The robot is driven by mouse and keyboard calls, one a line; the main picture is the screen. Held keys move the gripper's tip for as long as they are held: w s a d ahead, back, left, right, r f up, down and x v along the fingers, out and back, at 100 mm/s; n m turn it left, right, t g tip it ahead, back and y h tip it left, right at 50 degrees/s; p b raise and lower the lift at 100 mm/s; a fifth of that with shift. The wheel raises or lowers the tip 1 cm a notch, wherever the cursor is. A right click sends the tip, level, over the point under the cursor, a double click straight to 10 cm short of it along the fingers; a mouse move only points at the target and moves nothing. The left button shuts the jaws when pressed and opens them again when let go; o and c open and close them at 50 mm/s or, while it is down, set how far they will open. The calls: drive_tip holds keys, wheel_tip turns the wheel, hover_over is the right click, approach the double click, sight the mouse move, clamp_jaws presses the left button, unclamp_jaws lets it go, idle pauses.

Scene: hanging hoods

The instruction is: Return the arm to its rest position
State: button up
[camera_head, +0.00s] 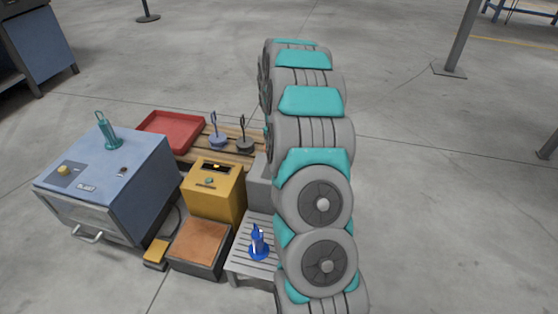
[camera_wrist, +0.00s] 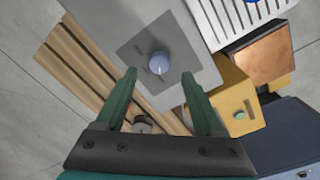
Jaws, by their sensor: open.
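My arm (camera_head: 312,130), grey with teal covers, rises through the middle of the head view, from the bottom edge to the top centre. My gripper is not visible in the head view. In the wrist view my gripper (camera_wrist: 159,76) is open, with two dark green fingers apart and nothing held. A grey box (camera_wrist: 95,15) with a pale round knob (camera_wrist: 160,63) lies beyond the fingertips. The knob appears between them; its distance from them is hard to judge. In the head view my arm hides most of this box.
A blue cabinet (camera_head: 110,180) carries a teal hood-shaped piece (camera_head: 108,135). Near it are a red tray (camera_head: 170,131), wooden slats (camera_head: 190,157), a yellow box (camera_head: 215,190), a brown-topped box (camera_head: 200,245) and a slatted stool (camera_head: 245,268) with a blue piece (camera_head: 258,245). Floor right of my arm is mostly clear.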

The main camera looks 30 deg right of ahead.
drive_tip(key=shift+r, duration=1.6)
drive_tip(key=shift+a, duration=0.1)
drive_tip(key=shift+s+a+r, duration=0.1)
drive_tip(key=shift+a+r, duration=0.05)
drive_tip(key=shift+a, duration=0.05)
drive_tip(key=s+a+r+p, duration=0.1)
drive_tip(key=s+a+r, duration=0.65)
drive_tip(key=a, duration=0.25)
drive_tip(key=s+a+r+p, duration=0.1)
drive_tip(key=s+a+r, duration=0.5)
drive_tip(key=s+a, duration=0.3)
drive_tip(key=s+a+r+g, duration=0.1)
drive_tip(key=s+a, duration=0.3)
drive_tip(key=s, duration=0.7)
drive_tip(key=s+a+r, duration=0.1)
drive_tip(key=s+a, duration=0.3)
drive_tip(key=s, duration=0.6)
drive_tip(key=shift+s+r+g+y+p, duration=0.15)
drive_tip(key=shift+s+g+y+p, duration=0.15)
drive_tip(key=shift+s+g+p, duration=0.1)
